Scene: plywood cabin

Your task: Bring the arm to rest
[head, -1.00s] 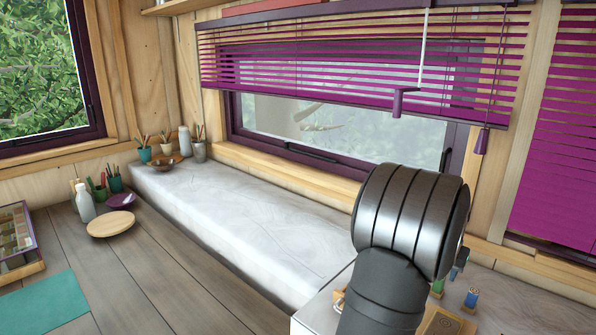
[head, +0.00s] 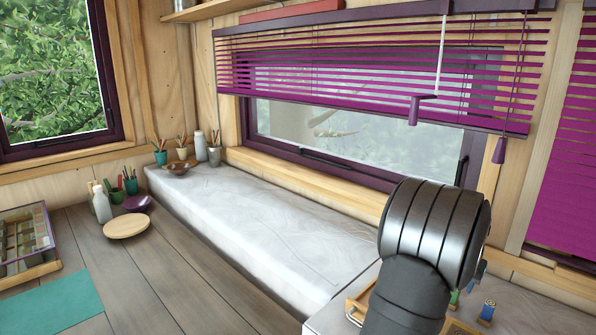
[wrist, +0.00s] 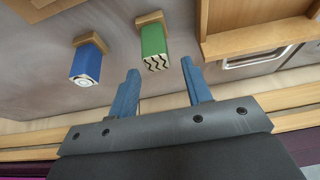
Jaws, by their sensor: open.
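My gripper (wrist: 161,84) shows in the wrist view with its two blue fingers apart and nothing between them. A green block with a black zigzag face (wrist: 154,48) and a wooden base is just beyond the fingertips, apart from them as far as I can tell. A blue block with a white ringed face (wrist: 86,65) is to its left. In the head view, my dark arm stands at the lower right and hides my gripper. The blue block (head: 487,311) and part of the green block (head: 455,298) show beside the arm.
A wooden tray (wrist: 262,40) lies right of the blocks in the wrist view. In the head view, the pale ledge (head: 265,235) under the window is mostly clear. A wooden plate (head: 127,226), a white bottle (head: 102,205) and a glass-topped case (head: 27,240) are at left.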

